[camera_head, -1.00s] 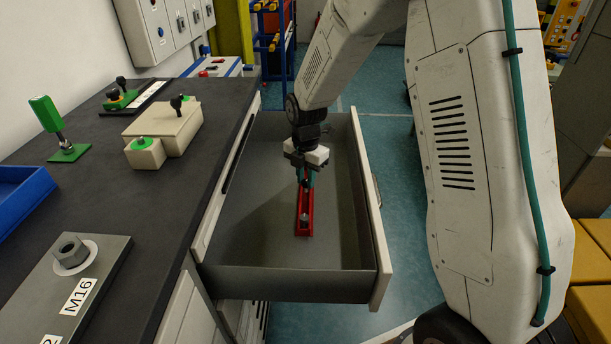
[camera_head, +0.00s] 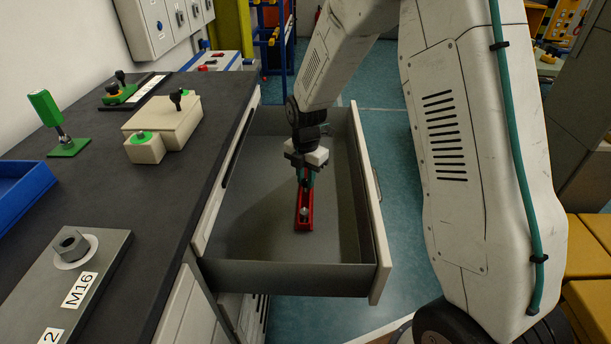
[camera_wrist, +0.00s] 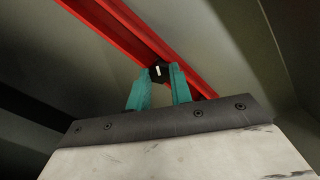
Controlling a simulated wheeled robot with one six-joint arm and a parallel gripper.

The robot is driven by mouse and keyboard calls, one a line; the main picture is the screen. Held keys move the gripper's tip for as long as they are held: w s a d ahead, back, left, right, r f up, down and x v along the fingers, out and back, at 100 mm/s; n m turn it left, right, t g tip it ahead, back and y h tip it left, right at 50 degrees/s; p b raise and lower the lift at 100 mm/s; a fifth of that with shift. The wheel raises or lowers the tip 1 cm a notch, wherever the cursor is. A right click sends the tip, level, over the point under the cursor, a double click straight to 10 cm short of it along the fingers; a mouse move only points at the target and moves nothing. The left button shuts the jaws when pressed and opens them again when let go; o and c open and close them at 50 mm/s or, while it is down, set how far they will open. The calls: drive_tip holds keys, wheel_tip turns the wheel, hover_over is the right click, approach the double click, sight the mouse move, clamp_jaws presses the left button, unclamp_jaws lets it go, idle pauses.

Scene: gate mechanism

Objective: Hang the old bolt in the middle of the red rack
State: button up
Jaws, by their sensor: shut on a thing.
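The red rack (camera_head: 304,217) lies on the floor of the open drawer (camera_head: 255,215). A light metal piece (camera_head: 305,212) sits near its front end. My gripper (camera_head: 306,178) is down in the drawer at the rack's middle or rear part. In the wrist view, the teal fingers of my gripper (camera_wrist: 161,90) are shut on a small dark bolt (camera_wrist: 159,72) with a pale mark on its end. The bolt is at the red rack (camera_wrist: 135,35), over or in its channel. I cannot tell whether it touches the rack. The rack's far part is hidden behind my gripper.
The drawer walls (camera_head: 290,281) enclose my gripper on all sides. The dark worktop (camera_head: 130,215) to the left holds a blue tray (camera_head: 22,190), a green-handled lever (camera_head: 52,120), a beige box (camera_head: 163,122) and a metal M16 plate (camera_head: 75,275).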

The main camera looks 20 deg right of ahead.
drive_tip(key=shift+f, duration=0.15)
idle(0.3)
drive_tip(key=o, duration=1)
drive_tip(key=shift+r, duration=3.55)
